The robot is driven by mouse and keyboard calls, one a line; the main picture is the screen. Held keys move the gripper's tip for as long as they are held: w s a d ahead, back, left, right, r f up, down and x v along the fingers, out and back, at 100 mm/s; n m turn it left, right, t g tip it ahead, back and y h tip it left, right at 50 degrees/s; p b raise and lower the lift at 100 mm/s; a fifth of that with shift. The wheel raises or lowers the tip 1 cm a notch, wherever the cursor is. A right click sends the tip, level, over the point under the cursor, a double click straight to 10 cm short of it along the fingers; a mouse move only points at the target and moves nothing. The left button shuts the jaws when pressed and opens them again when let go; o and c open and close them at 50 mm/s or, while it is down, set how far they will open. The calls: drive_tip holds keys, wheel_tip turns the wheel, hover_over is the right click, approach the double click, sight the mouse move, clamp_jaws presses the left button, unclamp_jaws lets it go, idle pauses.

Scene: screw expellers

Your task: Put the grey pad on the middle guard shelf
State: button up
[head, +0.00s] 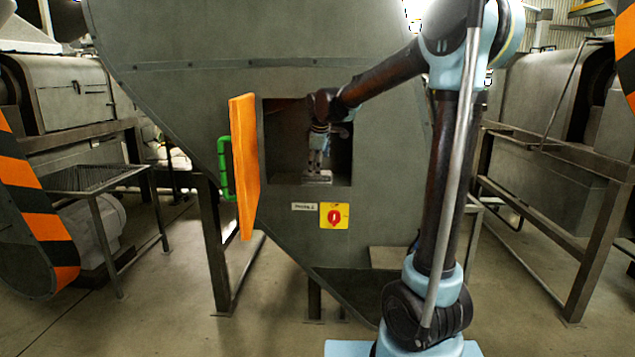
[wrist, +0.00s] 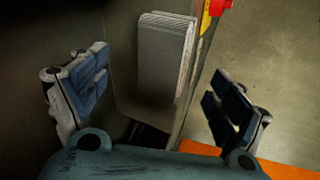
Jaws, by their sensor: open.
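The grey pad (head: 318,178) lies on the floor of a square opening in the large grey housing, close to the front edge. In the wrist view the pad (wrist: 165,45) looks like a light grey, layered block. It rests flat on a grey shelf (wrist: 130,95), which I take for the middle guard shelf. My gripper (head: 317,168) reaches into the opening and points down above the pad. In the wrist view its fingers (wrist: 160,78) are spread wide, with the pad ahead between them. Whether any finger touches the pad cannot be told.
An orange door (head: 243,165) with a green handle (head: 224,168) stands open left of the opening. A red knob on a yellow plate (head: 334,215) sits just below it. The opening's walls are close around my gripper. Frames and machines stand on both sides.

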sight(326, 180)
drive_tip(key=shift+s+x, duration=0.15)
drive_tip(key=shift+x, duration=1.5)
drive_tip(key=shift+s+x, duration=0.15)
drive_tip(key=shift+x, duration=1.5)
drive_tip(key=shift+a, duration=0.2)
drive_tip(key=c, duration=1.3)
drive_tip(key=shift+c, duration=0.5)
drive_tip(key=shift+w+r, duration=0.1)
drive_tip(key=shift+r, duration=0.05)
